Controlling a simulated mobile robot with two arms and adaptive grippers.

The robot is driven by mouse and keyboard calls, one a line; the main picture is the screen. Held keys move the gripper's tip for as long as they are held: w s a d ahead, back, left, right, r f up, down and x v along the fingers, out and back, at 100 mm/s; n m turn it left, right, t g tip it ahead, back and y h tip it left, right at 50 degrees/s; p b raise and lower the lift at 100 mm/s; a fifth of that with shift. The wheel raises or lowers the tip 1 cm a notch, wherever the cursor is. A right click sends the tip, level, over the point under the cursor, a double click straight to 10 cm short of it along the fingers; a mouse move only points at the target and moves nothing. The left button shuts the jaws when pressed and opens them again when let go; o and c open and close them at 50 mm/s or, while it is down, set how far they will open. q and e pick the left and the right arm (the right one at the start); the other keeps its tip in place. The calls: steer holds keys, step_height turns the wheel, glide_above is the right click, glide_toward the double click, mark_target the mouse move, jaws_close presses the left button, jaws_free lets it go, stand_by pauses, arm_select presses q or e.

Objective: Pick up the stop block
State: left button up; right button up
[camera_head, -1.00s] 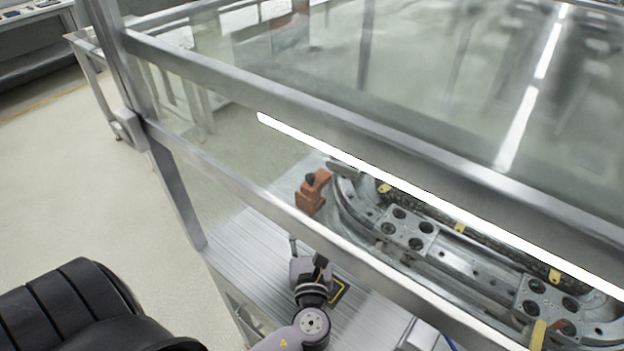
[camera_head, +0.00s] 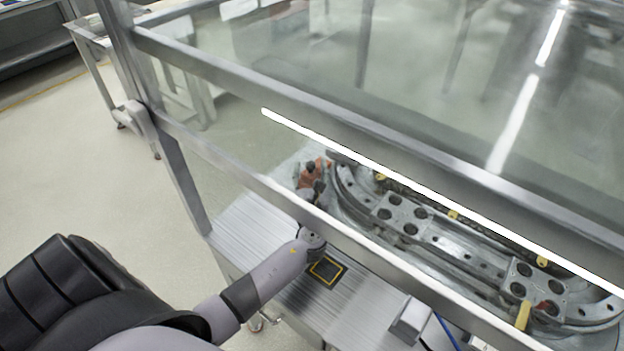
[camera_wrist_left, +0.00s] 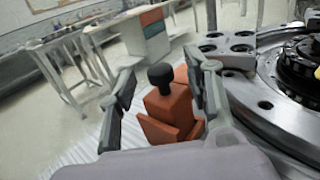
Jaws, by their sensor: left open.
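The stop block (camera_wrist_left: 168,108) is an orange-red block with a black knob on top. In the left wrist view it stands upright between the two spread fingers of my left gripper (camera_wrist_left: 160,100), near the right finger; I cannot tell whether they touch. In the head view the stop block (camera_head: 314,172) stands on the table beside the left end of the ring track. There my left gripper (camera_head: 306,184) is at the block and partly covers it. My right gripper shows in neither view.
The ring track (camera_head: 440,240) with several four-hole carriers lies to the right of the block. A metal frame bar (camera_head: 240,185) crosses above my left arm. A black-and-yellow square (camera_head: 326,270) lies on the ribbed table (camera_head: 250,235).

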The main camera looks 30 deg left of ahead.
arm_select(q)
steer(key=shift+x, duration=1.1)
steer(key=shift+w, duration=0.1)
steer(key=c, duration=0.6)
jaws_close()
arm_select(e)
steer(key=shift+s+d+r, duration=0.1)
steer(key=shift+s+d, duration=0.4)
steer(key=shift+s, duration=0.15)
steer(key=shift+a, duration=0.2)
arm_select(q)
steer(key=shift+r, duration=0.1)
